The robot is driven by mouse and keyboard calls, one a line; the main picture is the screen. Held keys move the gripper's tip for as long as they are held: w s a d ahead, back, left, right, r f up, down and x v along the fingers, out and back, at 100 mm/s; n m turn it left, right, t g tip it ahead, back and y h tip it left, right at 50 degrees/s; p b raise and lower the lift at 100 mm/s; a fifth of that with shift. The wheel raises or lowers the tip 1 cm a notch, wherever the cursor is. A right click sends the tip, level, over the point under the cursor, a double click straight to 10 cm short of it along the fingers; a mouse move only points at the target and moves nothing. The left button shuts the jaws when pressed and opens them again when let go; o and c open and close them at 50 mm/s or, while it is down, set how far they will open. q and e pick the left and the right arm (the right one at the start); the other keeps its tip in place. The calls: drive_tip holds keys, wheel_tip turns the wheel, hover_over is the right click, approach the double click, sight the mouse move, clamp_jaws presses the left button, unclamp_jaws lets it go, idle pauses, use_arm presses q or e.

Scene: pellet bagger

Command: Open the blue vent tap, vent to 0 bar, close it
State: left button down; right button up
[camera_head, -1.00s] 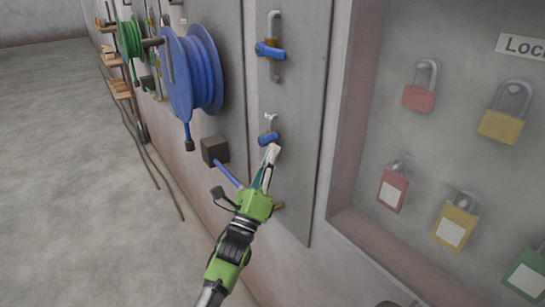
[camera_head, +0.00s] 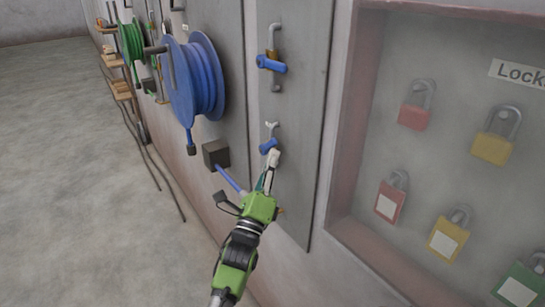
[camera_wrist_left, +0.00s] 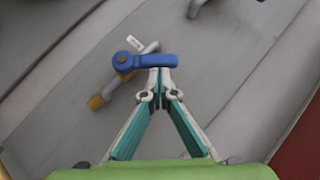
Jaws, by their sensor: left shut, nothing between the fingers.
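A lower blue tap (camera_head: 268,146) with a short lever is on the grey wall panel, and a small pale fitting rises above it. In the left wrist view its blue lever (camera_wrist_left: 150,61) lies roughly across the picture, with a white tag and a brass fitting beside it. My left gripper (camera_head: 273,157) is shut and empty, with its fingertips just below the lever. In the left wrist view the fingertips (camera_wrist_left: 160,74) are at the lever's right part; I cannot tell whether they touch it. My right gripper is not in view. No pressure gauge reading is visible.
A second blue tap (camera_head: 270,65) is higher on the same panel. A blue hose reel (camera_head: 190,80) and a dark box (camera_head: 216,153) are to the left. A recessed cabinet (camera_head: 345,190) with several padlocks is to the right. The floor at left is open.

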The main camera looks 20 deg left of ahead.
sight(270, 142)
use_arm(q)
drive_tip(key=shift+w+a+r+n, duration=0.15)
drive_tip(key=shift+a+r, duration=0.05)
drive_tip(key=shift+r, duration=0.35)
drive_tip(key=shift+w+a+r+n, duration=0.1)
drive_tip(key=shift+a+r, duration=0.05)
drive_tip(key=shift+r, duration=0.4)
drive_tip(key=shift+w+a+r+n, duration=0.15)
drive_tip(key=shift+a+r, duration=0.05)
drive_tip(key=shift+r, duration=0.35)
drive_tip(key=shift+w+a+r, duration=0.35)
drive_tip(key=shift+a+r, duration=0.05)
drive_tip(key=shift+r, duration=0.1)
drive_tip(key=shift+a+r+b, duration=0.1)
drive_tip(key=shift+r+b, duration=0.05)
drive_tip(key=shift+b, duration=0.15)
